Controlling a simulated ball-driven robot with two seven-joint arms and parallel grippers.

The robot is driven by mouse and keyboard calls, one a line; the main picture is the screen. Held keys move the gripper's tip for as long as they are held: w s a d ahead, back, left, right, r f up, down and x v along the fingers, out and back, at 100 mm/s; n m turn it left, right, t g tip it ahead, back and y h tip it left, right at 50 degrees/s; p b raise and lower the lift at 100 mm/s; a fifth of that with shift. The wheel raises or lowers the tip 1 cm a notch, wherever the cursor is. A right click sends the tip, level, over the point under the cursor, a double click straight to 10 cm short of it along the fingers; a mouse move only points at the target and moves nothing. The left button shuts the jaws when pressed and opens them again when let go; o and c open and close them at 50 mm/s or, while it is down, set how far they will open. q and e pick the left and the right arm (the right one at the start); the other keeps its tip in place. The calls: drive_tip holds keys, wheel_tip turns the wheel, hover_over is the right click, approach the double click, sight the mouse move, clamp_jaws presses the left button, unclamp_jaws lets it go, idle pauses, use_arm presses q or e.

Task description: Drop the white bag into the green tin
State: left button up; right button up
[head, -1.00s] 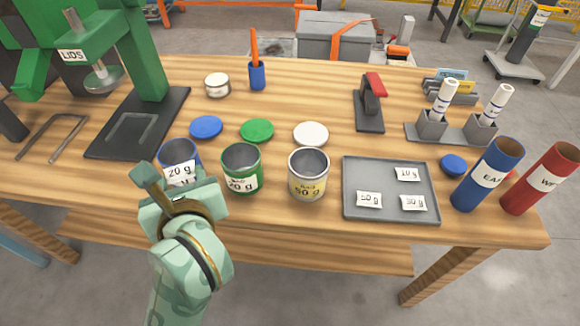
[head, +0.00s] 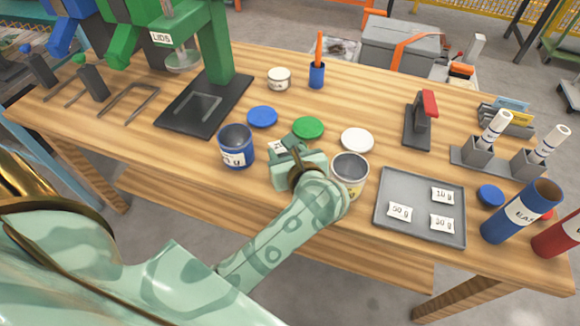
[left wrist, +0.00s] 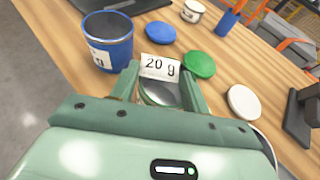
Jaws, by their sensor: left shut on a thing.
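My left gripper (head: 292,150) is shut on a white bag (left wrist: 160,67) marked 20 g, which is upright between the fingertips in the left wrist view. The open metal mouth of a tin (left wrist: 158,94) shows just below the bag, between the fingers. It stands where the green tin was in the earlier head view. In the head view my gripper hides that tin almost wholly. The bag appears to be above the mouth; its exact height I cannot tell. My right gripper is not in view.
The blue tin (head: 236,146) stands left of my gripper and the yellow-labelled tin (head: 349,172) right of it. Blue (head: 262,117), green (head: 308,127) and white (head: 357,140) lids lie behind. A grey tray (head: 384,226) with three white bags is at the right.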

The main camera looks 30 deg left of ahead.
use_arm(q)
drive_tip(key=shift+f, duration=0.4)
drive_tip(key=shift+r, duration=0.1)
drive_tip(key=o, duration=1)
